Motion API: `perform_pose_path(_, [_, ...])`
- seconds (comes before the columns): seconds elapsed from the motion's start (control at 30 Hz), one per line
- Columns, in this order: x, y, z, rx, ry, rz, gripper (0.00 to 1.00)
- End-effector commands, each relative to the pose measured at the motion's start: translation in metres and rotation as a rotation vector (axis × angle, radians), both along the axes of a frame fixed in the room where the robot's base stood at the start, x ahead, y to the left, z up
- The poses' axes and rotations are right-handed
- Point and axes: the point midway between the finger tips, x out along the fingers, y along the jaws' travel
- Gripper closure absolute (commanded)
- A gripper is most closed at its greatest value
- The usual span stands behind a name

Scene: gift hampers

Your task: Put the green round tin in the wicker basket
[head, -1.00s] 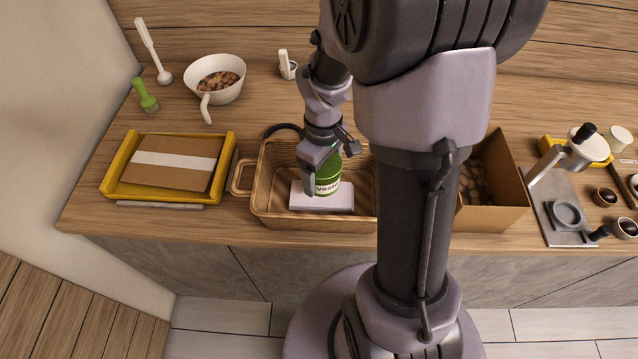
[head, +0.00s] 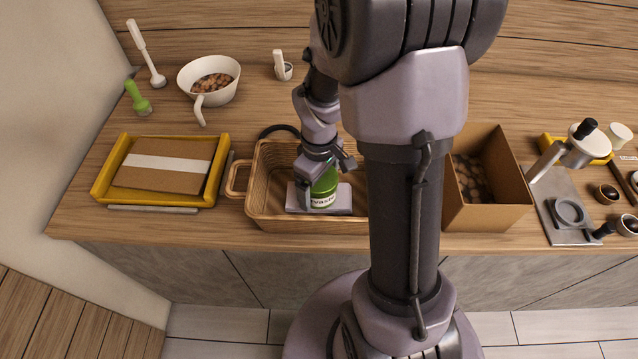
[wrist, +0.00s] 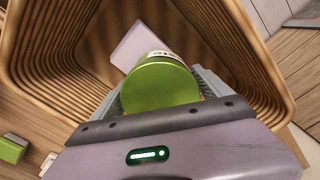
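The wicker basket (head: 262,205) stands on the wooden counter, left of centre in the head view; its woven wall also shows in the wrist view (wrist: 52,62). The green round tin (head: 322,187) is inside the basket's walls, over a white box on the basket floor. I cannot tell whether the tin touches that box. In the wrist view the tin (wrist: 160,85) is between the two fingers. My gripper (head: 318,178) is shut on the tin, which is upright or nearly so. My arm hides the basket's right end in the head view.
The white box (head: 345,199) lies in the basket. A yellow tray (head: 97,190) with a brown box is left. An open carton (head: 497,217) stands right of my arm. A white pan (head: 209,68) is behind. Bare counter (head: 80,215) shows at the front left.

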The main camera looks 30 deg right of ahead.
Motion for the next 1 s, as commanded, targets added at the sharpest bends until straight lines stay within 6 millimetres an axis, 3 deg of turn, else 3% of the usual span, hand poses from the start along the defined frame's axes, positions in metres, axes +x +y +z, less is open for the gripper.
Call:
perform_pose_path(0.37, [0.0,0.0,0.006,-0.001,-0.001,0.0,0.02])
perform_pose_path(0.47, [0.001,0.0,0.027,-0.001,-0.005,0.0,0.02])
perform_pose_path(0.7, [0.001,0.0,0.098,-0.001,-0.005,0.0,0.02])
perform_pose_path(0.93, [0.0,0.001,0.133,0.0,-0.004,-0.004,0.02])
perform_pose_path(1.0, [-0.002,0.01,0.148,0.0,-0.037,-0.043,0.02])
